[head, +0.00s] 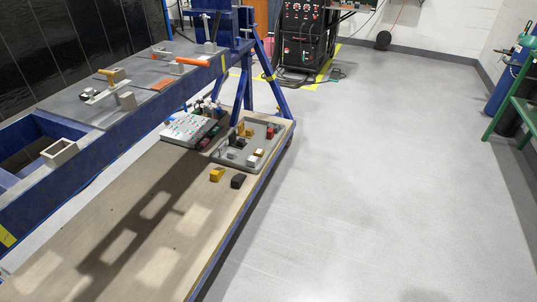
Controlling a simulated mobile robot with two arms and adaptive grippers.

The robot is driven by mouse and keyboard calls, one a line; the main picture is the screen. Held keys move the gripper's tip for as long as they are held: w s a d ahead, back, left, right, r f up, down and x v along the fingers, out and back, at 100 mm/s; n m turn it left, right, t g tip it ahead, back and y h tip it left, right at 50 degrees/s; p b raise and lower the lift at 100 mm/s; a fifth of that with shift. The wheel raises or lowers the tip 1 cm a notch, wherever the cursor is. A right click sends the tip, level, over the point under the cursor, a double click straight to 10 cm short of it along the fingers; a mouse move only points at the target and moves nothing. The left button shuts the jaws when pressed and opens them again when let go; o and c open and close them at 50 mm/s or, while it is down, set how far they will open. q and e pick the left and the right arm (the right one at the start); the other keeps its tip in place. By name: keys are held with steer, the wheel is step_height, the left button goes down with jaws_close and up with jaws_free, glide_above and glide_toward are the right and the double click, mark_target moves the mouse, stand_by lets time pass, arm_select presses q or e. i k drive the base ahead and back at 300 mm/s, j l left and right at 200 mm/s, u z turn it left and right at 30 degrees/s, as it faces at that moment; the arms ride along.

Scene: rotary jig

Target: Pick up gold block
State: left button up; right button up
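A gold-yellow block (216,174) lies on the wooden lower shelf (150,215), just in front of a grey tray (222,160). A dark block (238,181) lies close to its right. Inside the tray are more small blocks, among them a yellow piece (246,130) at the back and a small gold-coloured one (258,152) near the right side. They are too small to tell which is exactly gold. Neither of my grippers shows in the head view.
A light panel with red dots (189,128) sits left of the tray. A blue-framed workbench (100,150) with clamps and fixtures runs along the shelf's left. Blue legs (280,95) rise behind the tray. A welding machine (303,35) stands at the back. The floor (380,190) on the right is clear.

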mark_target(260, 153)
steer(key=i+l+u, duration=0.3)
steer(key=i+l, duration=0.15)
steer(key=l, duration=0.2)
steer(key=i+u, duration=0.1)
steer(key=u, duration=0.25)
steer(key=i+l+u, duration=0.1)
steer(key=u, duration=0.25)
steer(key=l+u, duration=0.15)
steer(key=u, duration=0.2)
steer(key=i+l+u, duration=0.15)
steer(key=l, duration=0.3)
steer(key=i+l+u, duration=0.2)
steer(key=l, duration=0.25)
steer(key=i+l+u, duration=0.15)
steer(key=l, duration=0.35)
steer(key=i+l+u, duration=0.2)
steer(key=l, duration=0.3)
steer(key=l+u, duration=0.15)
steer(key=l, duration=0.35)
